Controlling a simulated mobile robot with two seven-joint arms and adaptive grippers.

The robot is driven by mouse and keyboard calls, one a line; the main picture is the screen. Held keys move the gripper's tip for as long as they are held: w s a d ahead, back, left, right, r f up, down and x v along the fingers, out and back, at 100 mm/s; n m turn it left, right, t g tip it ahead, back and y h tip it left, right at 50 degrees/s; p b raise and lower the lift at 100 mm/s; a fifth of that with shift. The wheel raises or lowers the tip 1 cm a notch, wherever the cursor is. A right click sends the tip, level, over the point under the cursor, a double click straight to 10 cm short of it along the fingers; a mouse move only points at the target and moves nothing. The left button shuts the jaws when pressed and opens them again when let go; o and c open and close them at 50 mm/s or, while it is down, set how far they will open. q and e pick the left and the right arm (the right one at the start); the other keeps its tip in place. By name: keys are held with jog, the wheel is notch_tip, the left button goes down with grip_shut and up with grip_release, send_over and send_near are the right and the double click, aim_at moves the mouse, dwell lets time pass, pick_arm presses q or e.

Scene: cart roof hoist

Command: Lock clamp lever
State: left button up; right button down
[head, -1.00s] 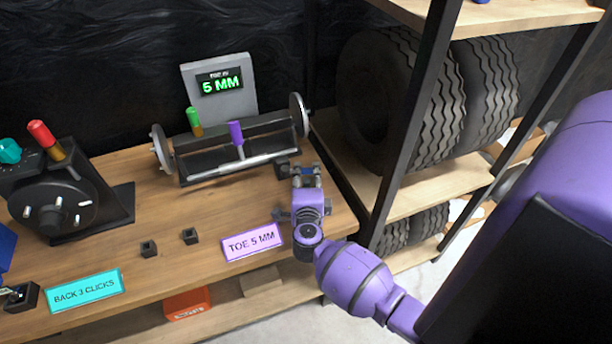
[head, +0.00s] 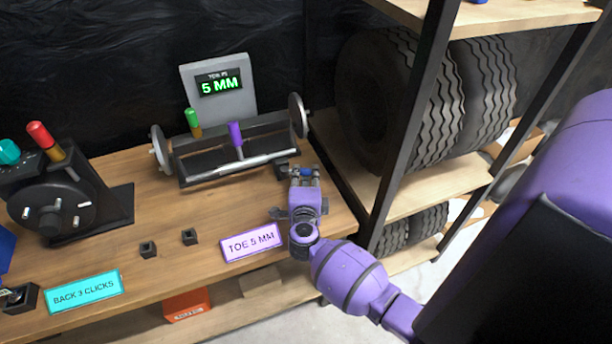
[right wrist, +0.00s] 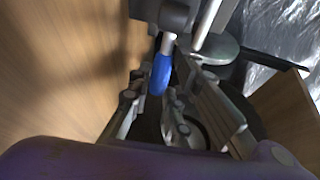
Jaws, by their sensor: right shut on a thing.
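The toe jig (head: 238,150) stands at the back of the bench, with a purple-knobbed rod along its front. A dark clamp block (head: 282,171) sits at the rod's right end. The clamp lever with a blue grip (right wrist: 161,74) shows in the right wrist view, between the fingers of my right gripper (right wrist: 160,98). In the head view, my right gripper (head: 304,173) is just right of the clamp block and shut on the lever, whose grip is mostly hidden by the fingers. The display (head: 219,84) reads 5 MM. My left gripper is not in view.
A purple TOE 5 MM sign (head: 251,242) and two small black blocks (head: 189,236) lie in front of the jig. The bench between the jig and sign is clear.

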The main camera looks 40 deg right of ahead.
jog(key=shift+s+a+f+m+g+h, duration=0.1)
jog(key=shift+s+a+m+g+h, duration=0.1)
jog(key=shift+a+m+g+h, duration=0.3)
jog(key=shift+d, duration=0.15)
jog(key=c, duration=1.7)
grip_release()
jog(key=shift+o, duration=0.2)
jog(key=v, duration=1.2)
jog(key=shift+w, duration=0.1)
jog(key=shift+c, duration=0.4)
